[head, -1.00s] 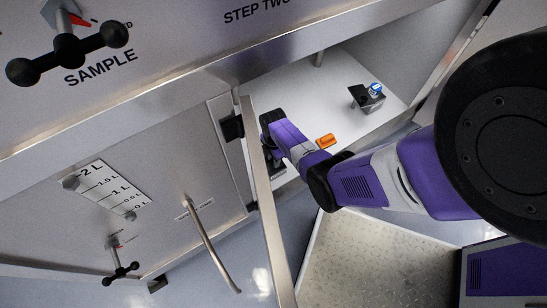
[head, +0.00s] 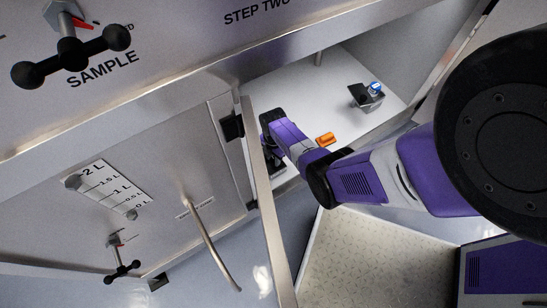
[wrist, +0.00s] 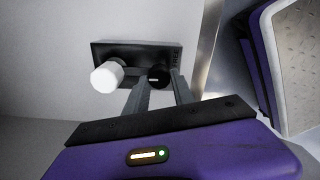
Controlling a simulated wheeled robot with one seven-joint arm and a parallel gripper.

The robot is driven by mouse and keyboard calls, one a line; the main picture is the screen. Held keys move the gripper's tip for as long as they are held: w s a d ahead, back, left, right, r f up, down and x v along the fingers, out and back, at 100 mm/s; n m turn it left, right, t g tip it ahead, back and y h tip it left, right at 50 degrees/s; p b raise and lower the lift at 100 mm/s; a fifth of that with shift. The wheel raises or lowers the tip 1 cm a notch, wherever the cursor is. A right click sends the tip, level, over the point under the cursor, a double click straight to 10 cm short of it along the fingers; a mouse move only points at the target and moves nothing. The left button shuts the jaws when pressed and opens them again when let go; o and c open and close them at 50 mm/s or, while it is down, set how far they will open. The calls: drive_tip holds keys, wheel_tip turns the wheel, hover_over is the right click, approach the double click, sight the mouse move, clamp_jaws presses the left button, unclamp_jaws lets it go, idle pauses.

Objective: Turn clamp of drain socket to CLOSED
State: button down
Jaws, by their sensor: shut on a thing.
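In the wrist view a dark block with a white cap (wrist: 107,76) on its left is fixed to a pale surface. This looks like the drain socket (wrist: 125,48). A small round black part (wrist: 159,77), apparently its clamp, sits at the block's right. My gripper (wrist: 160,84) is shut on this black part, one finger on each side. In the head view my gripper reaches into the open compartment, and the door edge and my arm largely hide the socket.
The open door (head: 268,200) stands close to the left of my arm. An orange object (head: 325,139) and a dark block with a blue-topped part (head: 372,92) are on the white compartment floor (head: 345,75). The SAMPLE handle (head: 70,52) is on the upper left panel.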

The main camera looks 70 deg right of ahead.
sight(273, 159)
drive_tip(key=c, duration=1.1)
unclamp_jaws()
drive_tip(key=shift+o, duration=0.2)
drive_tip(key=shift+r+p, duration=1.8)
drive_tip(key=shift+r, duration=2.1)
